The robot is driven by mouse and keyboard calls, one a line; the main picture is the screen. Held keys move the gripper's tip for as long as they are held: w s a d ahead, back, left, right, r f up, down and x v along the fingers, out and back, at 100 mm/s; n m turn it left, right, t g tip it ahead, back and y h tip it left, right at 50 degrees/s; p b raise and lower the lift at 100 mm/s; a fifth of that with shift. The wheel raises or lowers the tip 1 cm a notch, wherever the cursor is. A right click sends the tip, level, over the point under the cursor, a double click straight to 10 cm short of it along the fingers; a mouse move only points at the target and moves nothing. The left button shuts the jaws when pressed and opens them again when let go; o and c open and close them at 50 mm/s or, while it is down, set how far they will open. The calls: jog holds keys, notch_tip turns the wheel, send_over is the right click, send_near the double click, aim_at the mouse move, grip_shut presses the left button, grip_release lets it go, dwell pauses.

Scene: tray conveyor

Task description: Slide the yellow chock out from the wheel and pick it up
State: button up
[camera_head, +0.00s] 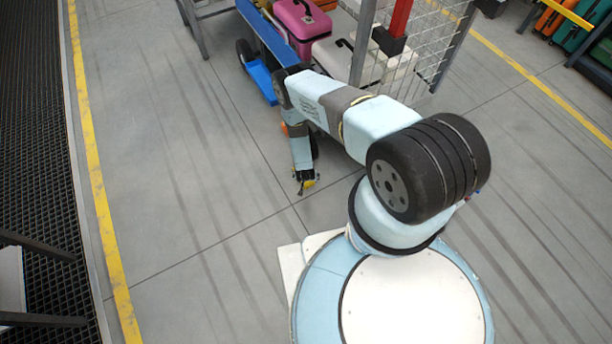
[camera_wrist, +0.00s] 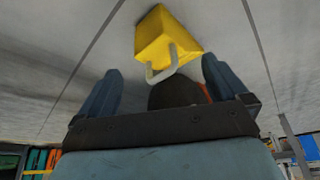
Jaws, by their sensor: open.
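The yellow chock (camera_wrist: 160,38) is in the wrist view, on the grey floor, with a grey loop handle (camera_wrist: 163,74) on the side toward me. My gripper (camera_wrist: 160,66) is open. Its two dark fingers stand left and right of the handle, apart from it in the picture. The arm hides most of the wheel there.
A blue cart (camera_head: 262,32) carries a pink case (camera_head: 303,19) and a white case (camera_head: 345,60) at the top. A wire mesh fence (camera_head: 425,35) stands right of it. The floor (camera_head: 185,190) left of my gripper is clear up to a yellow line (camera_head: 97,190).

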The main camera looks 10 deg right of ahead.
jog(key=v, duration=0.8)
dwell(0.4)
